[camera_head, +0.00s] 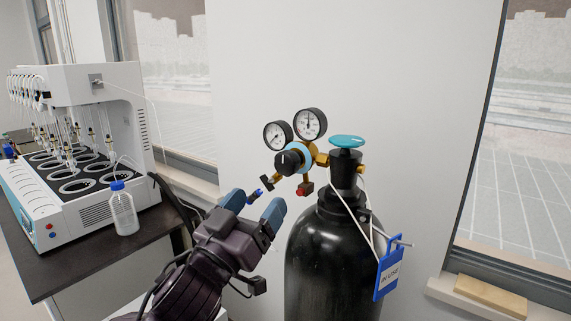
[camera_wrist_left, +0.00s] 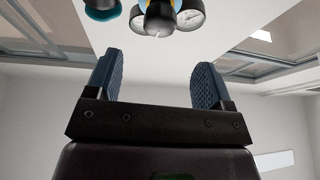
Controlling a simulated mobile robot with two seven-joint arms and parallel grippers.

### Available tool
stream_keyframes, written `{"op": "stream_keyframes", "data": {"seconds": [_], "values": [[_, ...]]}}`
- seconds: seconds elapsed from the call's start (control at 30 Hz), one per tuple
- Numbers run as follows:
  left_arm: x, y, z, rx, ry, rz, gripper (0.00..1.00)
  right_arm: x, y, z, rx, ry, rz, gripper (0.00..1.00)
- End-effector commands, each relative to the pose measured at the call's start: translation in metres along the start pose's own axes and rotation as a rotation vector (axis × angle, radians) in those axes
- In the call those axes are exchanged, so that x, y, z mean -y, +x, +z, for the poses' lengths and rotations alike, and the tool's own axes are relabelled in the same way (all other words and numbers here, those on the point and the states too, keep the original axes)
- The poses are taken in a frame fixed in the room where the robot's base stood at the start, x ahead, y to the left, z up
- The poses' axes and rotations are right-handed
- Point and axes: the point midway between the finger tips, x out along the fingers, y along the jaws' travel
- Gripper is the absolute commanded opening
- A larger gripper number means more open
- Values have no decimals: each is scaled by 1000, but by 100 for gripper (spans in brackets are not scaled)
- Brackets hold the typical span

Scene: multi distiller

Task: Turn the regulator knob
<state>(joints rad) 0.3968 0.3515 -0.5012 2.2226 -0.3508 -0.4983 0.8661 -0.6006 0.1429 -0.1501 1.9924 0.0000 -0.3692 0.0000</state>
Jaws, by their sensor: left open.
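The regulator (camera_head: 308,158) with two round gauges sits on top of a black gas cylinder (camera_head: 334,258). Its black regulator knob (camera_head: 289,161), with a light blue ring behind it, faces toward me. My left gripper (camera_head: 254,206) is open and empty, below and left of the knob and apart from it. In the left wrist view the two blue fingers (camera_wrist_left: 155,82) are spread wide. The knob (camera_wrist_left: 159,20) shows beyond the fingertips at the top edge, partly cut off, between the fingers. My right gripper does not show.
A teal valve wheel (camera_head: 347,141) tops the cylinder, and a blue "IN USE" tag (camera_head: 388,275) hangs from it. At left, a white distiller (camera_head: 85,150) and a bottle (camera_head: 122,212) stand on a dark bench (camera_head: 95,260). The wall behind is bare.

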Motion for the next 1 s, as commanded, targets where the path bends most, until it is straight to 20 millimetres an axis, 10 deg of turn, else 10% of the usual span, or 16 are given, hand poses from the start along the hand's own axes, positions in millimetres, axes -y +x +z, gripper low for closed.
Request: {"op": "stream_keyframes", "data": {"seconds": [0.6, 1.0], "values": [[0, 90, -1, -1, 2, 1, 75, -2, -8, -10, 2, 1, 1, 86], [0, 106, 0, -1, 1, 0, 75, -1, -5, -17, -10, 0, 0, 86]]}}
